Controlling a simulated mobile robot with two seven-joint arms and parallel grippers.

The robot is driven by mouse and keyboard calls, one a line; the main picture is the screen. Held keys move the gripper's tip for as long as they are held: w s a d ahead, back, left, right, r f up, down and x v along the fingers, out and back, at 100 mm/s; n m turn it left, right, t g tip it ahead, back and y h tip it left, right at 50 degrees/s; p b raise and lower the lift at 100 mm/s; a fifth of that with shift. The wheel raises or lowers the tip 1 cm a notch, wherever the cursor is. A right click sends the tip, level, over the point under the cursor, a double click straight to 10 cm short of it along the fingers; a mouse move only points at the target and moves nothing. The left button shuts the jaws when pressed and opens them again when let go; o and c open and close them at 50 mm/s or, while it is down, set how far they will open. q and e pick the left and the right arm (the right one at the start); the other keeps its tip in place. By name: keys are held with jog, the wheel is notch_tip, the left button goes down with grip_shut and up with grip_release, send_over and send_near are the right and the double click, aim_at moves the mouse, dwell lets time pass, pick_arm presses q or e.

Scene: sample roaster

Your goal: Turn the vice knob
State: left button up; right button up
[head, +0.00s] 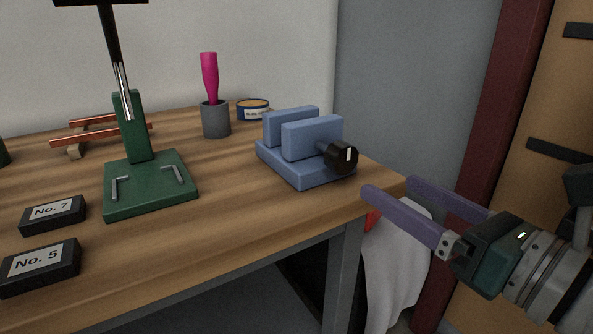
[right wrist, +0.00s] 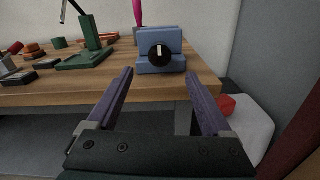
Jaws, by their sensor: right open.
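The blue vice (head: 300,169) stands at the right end of the wooden table, its two jaw plates upright and roughly parallel. Its black knob (head: 341,157) with a white mark sticks out toward the front right. In the right wrist view the knob (right wrist: 160,52) faces the camera, with the white mark about vertical, and the vice body (right wrist: 174,68) is behind it. My right gripper (head: 388,188) with purple fingers is open and empty, off the table's right corner and apart from the knob. In the right wrist view the knob lies beyond and between the fingertips. My left gripper is not in view.
A green stand (head: 150,187) stands left of the vice. Black blocks marked No. 7 (head: 53,214) and No. 5 (head: 40,266) lie at front left. A grey cup (head: 215,120) and round tin (head: 253,110) stand behind.

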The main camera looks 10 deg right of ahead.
aim_at(348, 160)
jog(key=b+x, duration=0.1)
jog(key=x, duration=0.8)
jog(key=shift+w, duration=0.1)
jog(key=shift+c, duration=1.2)
grip_shut()
